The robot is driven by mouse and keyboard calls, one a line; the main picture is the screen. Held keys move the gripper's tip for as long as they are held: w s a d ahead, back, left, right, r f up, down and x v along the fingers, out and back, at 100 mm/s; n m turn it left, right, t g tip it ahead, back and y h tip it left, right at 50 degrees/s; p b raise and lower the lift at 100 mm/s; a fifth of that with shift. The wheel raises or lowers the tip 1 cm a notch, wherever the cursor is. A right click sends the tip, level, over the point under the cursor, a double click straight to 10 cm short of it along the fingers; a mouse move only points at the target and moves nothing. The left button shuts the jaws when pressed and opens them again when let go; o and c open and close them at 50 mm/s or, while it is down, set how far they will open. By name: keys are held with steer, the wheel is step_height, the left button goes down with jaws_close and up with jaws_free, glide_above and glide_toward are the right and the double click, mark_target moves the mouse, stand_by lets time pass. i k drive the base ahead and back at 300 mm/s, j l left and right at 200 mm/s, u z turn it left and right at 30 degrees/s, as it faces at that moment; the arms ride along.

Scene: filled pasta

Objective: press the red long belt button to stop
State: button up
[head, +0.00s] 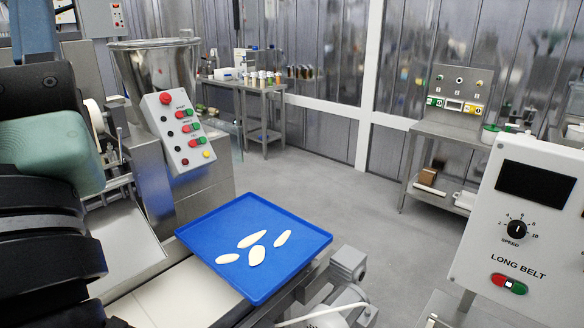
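The long belt control panel (560,230) is a light grey box at the right edge. It carries the label LONG BELT, a dark blank display and a black SPEED knob (517,229). Below the label sits a two-part button, with the red long belt button (499,279) on its left half and a green half (519,288) on its right. Nothing covers the red button. Dark and green links of my arm fill the left edge, far from the panel. My gripper's fingers do not show.
A blue tray (205,239) with several pale dough pieces lies on the machine in front. Another panel (180,140) with red, green and other buttons stands behind it, beside a metal hopper (155,70). Open grey floor (330,190) lies between the tray and side tables.

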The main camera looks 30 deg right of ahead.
mark_target(498, 280)
steer(key=z, duration=0.5)
steer(key=l+z, duration=0.1)
steer(key=z, duration=0.4)
steer(key=l+z, duration=0.1)
steer(key=z, duration=0.9)
steer(key=l+z, duration=0.15)
steer(key=z, duration=0.35)
